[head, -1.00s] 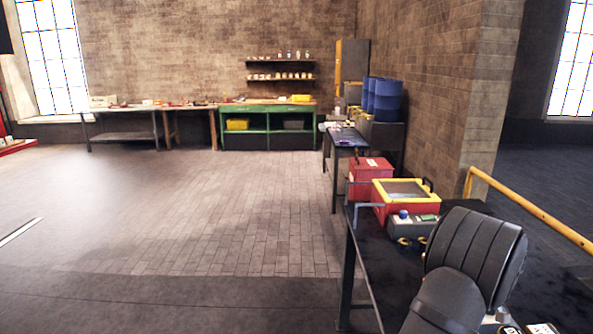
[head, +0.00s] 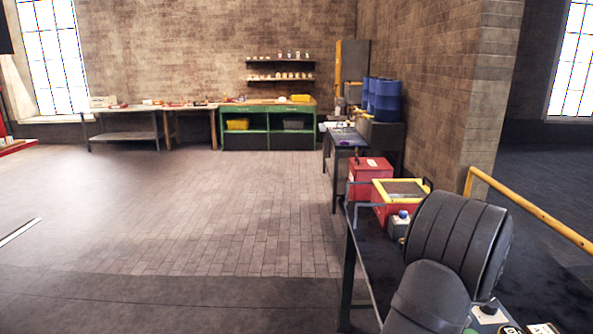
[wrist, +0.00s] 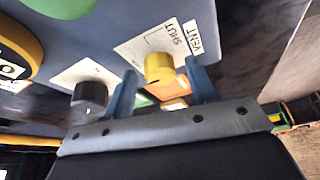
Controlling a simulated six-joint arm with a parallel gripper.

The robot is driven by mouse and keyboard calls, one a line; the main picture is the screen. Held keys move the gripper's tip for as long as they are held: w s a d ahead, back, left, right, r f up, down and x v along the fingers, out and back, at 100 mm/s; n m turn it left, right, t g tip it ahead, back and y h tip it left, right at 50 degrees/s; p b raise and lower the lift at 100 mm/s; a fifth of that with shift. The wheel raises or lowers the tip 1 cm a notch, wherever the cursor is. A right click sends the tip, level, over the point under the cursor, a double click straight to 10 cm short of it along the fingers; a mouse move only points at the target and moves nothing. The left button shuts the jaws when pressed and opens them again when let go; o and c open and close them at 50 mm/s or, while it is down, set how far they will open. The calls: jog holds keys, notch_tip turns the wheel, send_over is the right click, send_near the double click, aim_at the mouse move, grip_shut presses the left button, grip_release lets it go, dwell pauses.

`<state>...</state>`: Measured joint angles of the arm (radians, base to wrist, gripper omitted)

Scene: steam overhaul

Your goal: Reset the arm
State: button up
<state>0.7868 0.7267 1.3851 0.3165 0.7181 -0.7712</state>
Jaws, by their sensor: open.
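My gripper (wrist: 160,67) shows in the wrist view as two blue fingers standing apart, with nothing held between them. A yellow knob (wrist: 158,68) on a white plate marked VENT and SHUT appears between the fingertips; I cannot tell how far beyond them it is. A dark knob (wrist: 90,97) on another pale plate is left of the left finger. In the head view my dark arm fills the lower right and my gripper is not visible.
On the dark bench right of centre stand a red box (head: 369,167), a yellow-rimmed red case (head: 400,187) and a control box with a blue button (head: 403,215), partly hidden by my arm. A yellow rail (head: 530,211) runs at right.

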jog(key=shift+a+m+h, duration=0.15)
jog(key=shift+m+h, duration=0.55)
jog(key=shift+m, duration=1.2)
jog(key=shift+m, duration=0.3)
